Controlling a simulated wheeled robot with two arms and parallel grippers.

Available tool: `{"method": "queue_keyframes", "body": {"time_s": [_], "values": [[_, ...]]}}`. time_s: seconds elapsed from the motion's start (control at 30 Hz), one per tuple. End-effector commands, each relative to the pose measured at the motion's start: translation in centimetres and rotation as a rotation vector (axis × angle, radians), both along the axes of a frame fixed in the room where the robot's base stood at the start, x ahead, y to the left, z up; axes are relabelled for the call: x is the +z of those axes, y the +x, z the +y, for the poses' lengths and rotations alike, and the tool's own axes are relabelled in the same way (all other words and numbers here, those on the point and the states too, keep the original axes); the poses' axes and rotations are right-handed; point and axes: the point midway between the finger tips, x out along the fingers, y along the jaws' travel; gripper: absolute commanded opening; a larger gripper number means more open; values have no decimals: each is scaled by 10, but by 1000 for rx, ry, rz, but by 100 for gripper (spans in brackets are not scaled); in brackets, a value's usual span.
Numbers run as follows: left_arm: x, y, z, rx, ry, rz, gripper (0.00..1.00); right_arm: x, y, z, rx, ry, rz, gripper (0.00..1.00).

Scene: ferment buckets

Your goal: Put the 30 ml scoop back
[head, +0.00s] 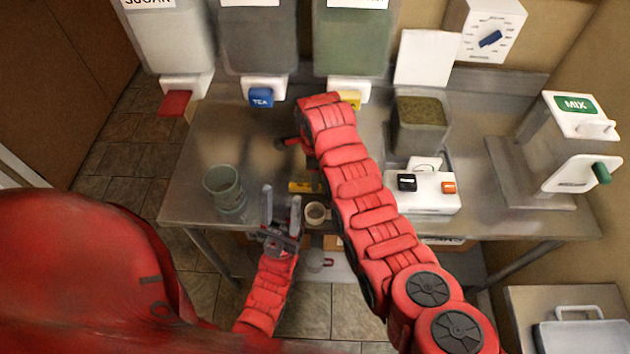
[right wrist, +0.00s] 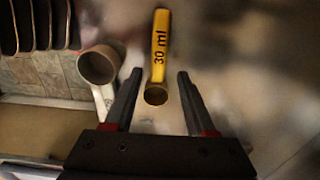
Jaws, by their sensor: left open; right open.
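The yellow 30 ml scoop (right wrist: 161,48) lies on the metal table, its label readable in the right wrist view and its small round cup toward my gripper. Part of its yellow handle (head: 303,187) shows in the head view beside my right arm. My right gripper (right wrist: 160,74) is open, its fingers on either side of the scoop without closing on it; in the head view it is mostly hidden by my arm. My left gripper (head: 281,203) is open and empty at the table's front edge, left of a beige cup (head: 315,213). That cup also shows in the right wrist view (right wrist: 99,65).
Three dispensers stand at the back, with red, blue (head: 261,97) and yellow taps. A grey-green container (head: 225,187) stands front left. A filled bin (head: 420,125), a white scale-like device (head: 430,192) and a MIX machine (head: 570,150) stand right. The table's left middle (head: 225,140) is clear.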

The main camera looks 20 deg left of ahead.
Motion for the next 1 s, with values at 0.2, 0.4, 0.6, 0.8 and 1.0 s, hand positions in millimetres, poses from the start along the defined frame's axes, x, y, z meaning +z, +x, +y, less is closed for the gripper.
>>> {"method": "queue_keyframes", "body": {"time_s": [0.2,0.4,0.6,0.8,1.0], "values": [[-6,0,0,0,0,0,50,59,2,2,0,5,-8,56],[13,0,0,0,0,0,50,87,1,0,-1,1,-1,56],[15,0,0,0,0,0,50,91,0,1,1,0,0,56],[15,0,0,0,0,0,50,90,0,1,1,0,-1,56],[15,0,0,0,0,0,50,90,0,1,1,0,-1,56]]}}
